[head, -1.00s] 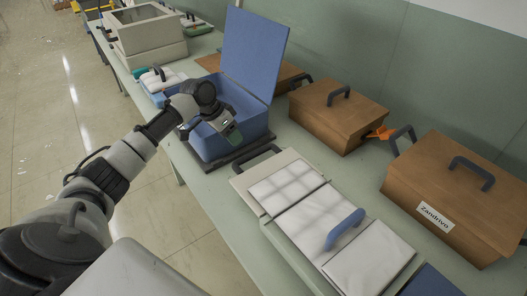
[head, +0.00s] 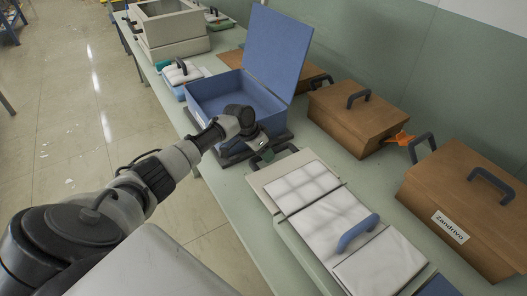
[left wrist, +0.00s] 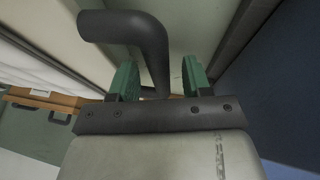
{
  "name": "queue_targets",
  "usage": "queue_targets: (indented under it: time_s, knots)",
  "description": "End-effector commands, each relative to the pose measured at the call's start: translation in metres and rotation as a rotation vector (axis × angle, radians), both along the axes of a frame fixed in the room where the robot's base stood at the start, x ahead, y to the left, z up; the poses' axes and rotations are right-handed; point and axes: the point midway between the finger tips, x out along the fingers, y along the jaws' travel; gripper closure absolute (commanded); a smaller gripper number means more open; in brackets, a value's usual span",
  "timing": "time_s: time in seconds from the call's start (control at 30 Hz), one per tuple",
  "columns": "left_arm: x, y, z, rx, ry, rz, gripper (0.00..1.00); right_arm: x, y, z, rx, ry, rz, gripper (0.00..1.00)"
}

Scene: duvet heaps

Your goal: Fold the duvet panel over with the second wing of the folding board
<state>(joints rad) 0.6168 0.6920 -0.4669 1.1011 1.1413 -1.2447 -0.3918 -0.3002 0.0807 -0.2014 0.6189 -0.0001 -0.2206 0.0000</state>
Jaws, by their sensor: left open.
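The folding board (head: 263,180) lies on the table, with a dark handle (head: 287,150) at its far end and a blue handle (head: 358,232) nearer. The white duvet panel (head: 322,220) lies across the board in flat sections. My left gripper (head: 260,157) is at the board's far end, by the dark handle. In the left wrist view the open green fingers (left wrist: 158,75) stand on either side of part of the dark handle (left wrist: 125,24), with gaps. My right gripper is out of view.
A blue open box (head: 235,92) stands just beyond my left gripper. Wooden boxes (head: 355,115) with dark handles line the table's wall side, one labelled Zandrivo (head: 450,226). The table strip (head: 235,195) left of the board is clear.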

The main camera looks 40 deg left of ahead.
Motion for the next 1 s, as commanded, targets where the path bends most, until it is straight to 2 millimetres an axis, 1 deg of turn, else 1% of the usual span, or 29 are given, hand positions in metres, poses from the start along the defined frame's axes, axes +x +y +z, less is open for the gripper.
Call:
queue_targets:
  time_s: [0.07, 0.1, 0.4, 0.6, 0.73, 0.87, 1.0]
  knots:
    - [0.0, 0.0, 0.0, 0.0, 0.0, 0.0, 0.52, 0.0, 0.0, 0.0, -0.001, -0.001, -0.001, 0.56]
    - [0.0, 0.0, 0.0, 0.0, 0.0, 0.0, 0.55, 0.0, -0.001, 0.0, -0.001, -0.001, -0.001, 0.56]
    - [0.0, 0.0, 0.0, -0.001, 0.0, 0.0, 1.0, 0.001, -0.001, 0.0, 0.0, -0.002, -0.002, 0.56]
    - [0.0, 0.0, 0.001, 0.0, 0.0, 0.0, 1.0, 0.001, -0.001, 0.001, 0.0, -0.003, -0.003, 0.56]
    - [0.001, 0.0, 0.005, 0.013, -0.006, -0.001, 1.0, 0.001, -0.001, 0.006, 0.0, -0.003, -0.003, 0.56]
    - [0.002, 0.0, 0.017, 0.048, -0.02, -0.002, 1.0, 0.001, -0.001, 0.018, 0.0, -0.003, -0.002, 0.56]
    - [0.006, -0.001, 0.035, 0.117, -0.05, -0.004, 1.0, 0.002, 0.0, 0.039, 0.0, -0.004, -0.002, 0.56]
